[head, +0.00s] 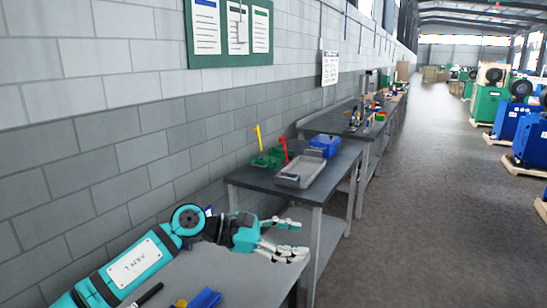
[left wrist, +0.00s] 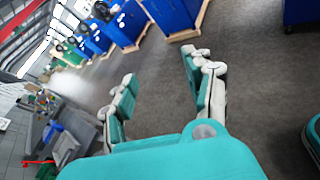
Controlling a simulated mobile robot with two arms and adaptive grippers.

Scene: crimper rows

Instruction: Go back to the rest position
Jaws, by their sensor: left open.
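My left gripper (head: 284,239) reaches in from the left in the head view, above the near grey table (head: 235,275). Its two fingers are spread apart with nothing between them. In the left wrist view the open fingers of the left gripper (left wrist: 160,90) point out over bare floor. My right gripper does not show clearly in either view.
A second table (head: 245,179) holds a grey tray (head: 300,171), a blue bin (head: 325,145) and green holders with yellow and red tools. Blue machines (head: 475,120) on pallets stand across the aisle. The aisle floor (head: 430,200) is clear.

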